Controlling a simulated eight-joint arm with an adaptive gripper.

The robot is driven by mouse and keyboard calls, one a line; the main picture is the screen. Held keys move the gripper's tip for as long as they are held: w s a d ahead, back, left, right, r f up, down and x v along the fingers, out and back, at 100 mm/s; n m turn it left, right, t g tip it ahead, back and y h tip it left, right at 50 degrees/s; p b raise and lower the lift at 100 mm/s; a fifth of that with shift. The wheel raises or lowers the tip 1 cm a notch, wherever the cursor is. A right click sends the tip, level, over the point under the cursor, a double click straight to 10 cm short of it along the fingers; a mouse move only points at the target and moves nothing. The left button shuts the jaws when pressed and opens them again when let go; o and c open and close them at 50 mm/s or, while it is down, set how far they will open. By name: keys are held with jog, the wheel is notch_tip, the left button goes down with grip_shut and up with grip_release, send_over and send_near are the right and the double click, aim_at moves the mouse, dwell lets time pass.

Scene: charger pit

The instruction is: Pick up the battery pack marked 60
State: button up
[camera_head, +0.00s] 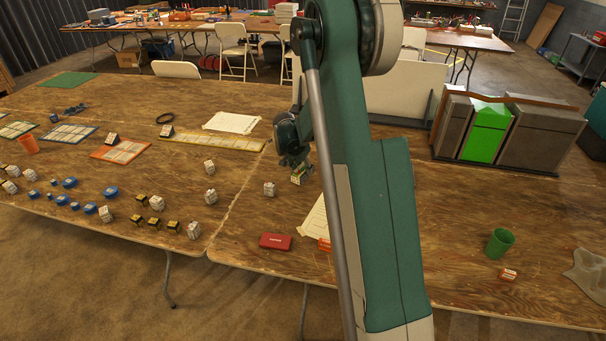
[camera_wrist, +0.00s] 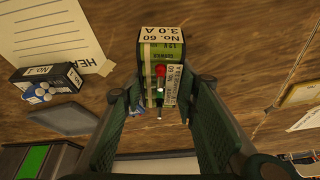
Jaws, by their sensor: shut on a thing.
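The battery pack marked No. 60 (camera_wrist: 161,50) is a small box with a white and green label, also reading 3.0 A and 12 V. It has a red and a dark terminal facing the wrist camera. My gripper (camera_wrist: 160,98) has a finger on each side of the pack and is shut on it. In the head view, my gripper (camera_head: 293,161) points down over the table with the pack (camera_head: 298,177) at its tips, partly hidden by my arm. I cannot tell whether the pack touches the table.
A dark box marked No. 1 (camera_wrist: 47,82) and a lined paper (camera_wrist: 45,35) lie nearby in the wrist view. A white block (camera_head: 269,189) and a red case (camera_head: 275,241) are close on the table. Grey and green bins (camera_head: 486,131) stand right, a green cup (camera_head: 499,243) front right.

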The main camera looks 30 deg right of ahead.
aim_at(303, 168)
jog(key=shift+r+p, duration=0.6)
jog(key=shift+r, duration=2.55)
